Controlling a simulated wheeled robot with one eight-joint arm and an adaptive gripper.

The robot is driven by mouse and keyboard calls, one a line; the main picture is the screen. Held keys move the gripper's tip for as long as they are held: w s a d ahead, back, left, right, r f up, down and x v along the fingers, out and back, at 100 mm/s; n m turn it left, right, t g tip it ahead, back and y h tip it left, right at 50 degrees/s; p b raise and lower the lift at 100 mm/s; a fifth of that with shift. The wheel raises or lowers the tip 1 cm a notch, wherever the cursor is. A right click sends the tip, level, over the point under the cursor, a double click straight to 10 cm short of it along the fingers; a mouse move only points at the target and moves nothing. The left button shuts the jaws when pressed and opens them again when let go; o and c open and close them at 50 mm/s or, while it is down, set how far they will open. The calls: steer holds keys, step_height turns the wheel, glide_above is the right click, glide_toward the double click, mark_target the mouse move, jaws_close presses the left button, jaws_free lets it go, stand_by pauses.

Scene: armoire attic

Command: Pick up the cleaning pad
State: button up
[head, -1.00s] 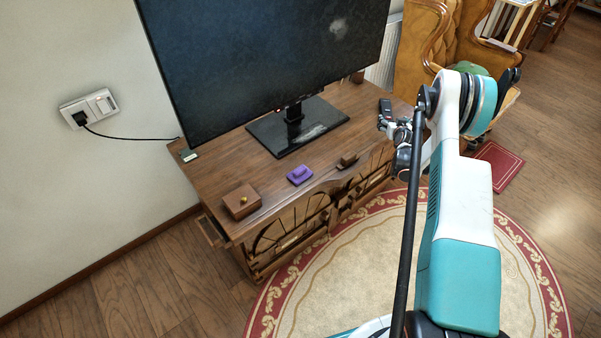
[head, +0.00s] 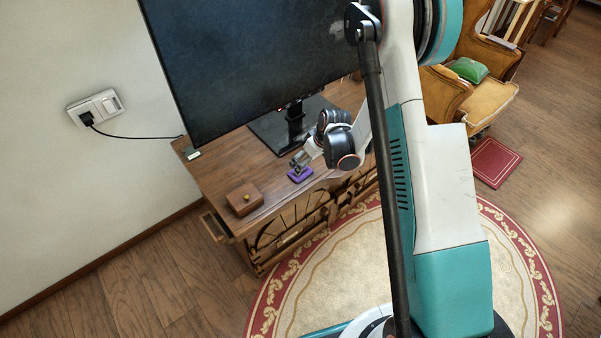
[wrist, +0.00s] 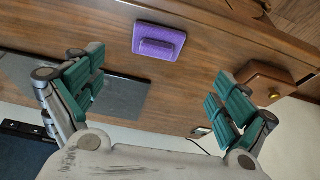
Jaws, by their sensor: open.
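The cleaning pad is a small purple block with a raised grip on top. It lies on the wooden cabinet top, and in the head view the pad (head: 300,176) is partly hidden by my gripper (head: 299,160). In the wrist view the pad (wrist: 158,42) shows whole, ahead of and between the two spread fingers. My gripper (wrist: 158,92) is open and empty there, with its teal finger pads apart on either side. The pad is not between the fingertips; it lies beyond them.
A small wooden box (head: 243,199) with a yellow knob sits left of the pad, and shows at right in the wrist view (wrist: 268,82). A large monitor (head: 245,60) stands behind on a dark base (wrist: 122,98). The cabinet's front edge (head: 275,212) is close to the pad.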

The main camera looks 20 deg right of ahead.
steer(key=b, duration=0.1)
glide_above(305, 176)
step_height(305, 176, down, 5)
steer(key=shift+a+f, duration=0.1)
steer(key=b+x, duration=0.1)
steer(key=x, duration=0.1)
steer(key=b+x, duration=0.2)
steer(key=x, duration=0.1)
steer(key=shift+w, duration=0.25)
steer(key=c, duration=1.1)
